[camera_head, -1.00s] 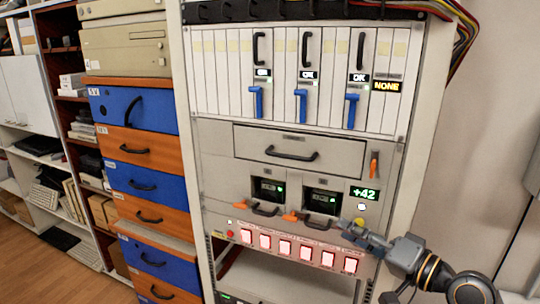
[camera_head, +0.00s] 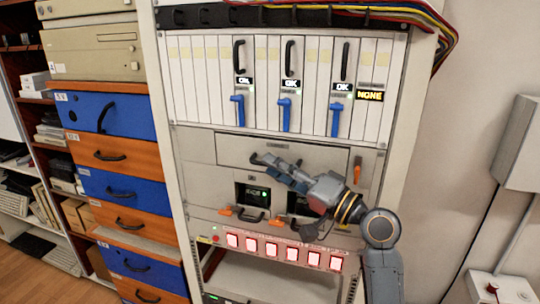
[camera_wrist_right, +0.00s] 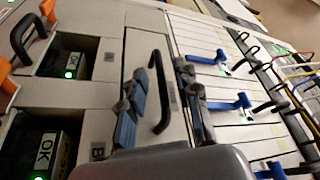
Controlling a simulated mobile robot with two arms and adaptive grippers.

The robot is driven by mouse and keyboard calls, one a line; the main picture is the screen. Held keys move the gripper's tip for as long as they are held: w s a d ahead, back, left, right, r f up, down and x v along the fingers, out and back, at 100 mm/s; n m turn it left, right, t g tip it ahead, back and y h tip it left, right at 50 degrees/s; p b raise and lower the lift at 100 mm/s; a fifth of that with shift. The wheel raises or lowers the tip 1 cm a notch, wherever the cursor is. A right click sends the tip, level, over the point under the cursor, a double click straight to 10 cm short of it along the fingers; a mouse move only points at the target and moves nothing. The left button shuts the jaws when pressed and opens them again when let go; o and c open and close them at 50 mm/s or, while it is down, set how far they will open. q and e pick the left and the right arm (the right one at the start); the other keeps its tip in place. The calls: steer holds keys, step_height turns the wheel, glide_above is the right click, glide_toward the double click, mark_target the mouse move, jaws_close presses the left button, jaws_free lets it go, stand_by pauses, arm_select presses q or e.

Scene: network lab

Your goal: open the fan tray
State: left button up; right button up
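The fan tray appears to be the wide grey panel (camera_head: 235,150) in the middle of the rack, with its front flush. Its black bar handle (camera_wrist_right: 162,95) shows clearly in the right wrist view; in the head view my gripper largely covers it. My right gripper (camera_head: 272,168) is in front of the panel at the handle. In the right wrist view its two fingers (camera_wrist_right: 158,97) are apart, one on each side of the handle in the picture. I cannot tell whether they touch it. An orange latch (camera_head: 357,170) stands upright to the panel's right. My left gripper is out of view.
Above are white cards with black handles and blue levers (camera_head: 284,115). Below are two modules with small displays (camera_head: 252,195) and a row of lit red-white buttons (camera_head: 270,248). Colored cables (camera_head: 400,15) run along the top right. Blue and orange drawers (camera_head: 125,190) stand left.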

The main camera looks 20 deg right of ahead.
steer(key=shift+x, duration=0.95)
steer(key=shift+d, duration=0.1)
jaws_close()
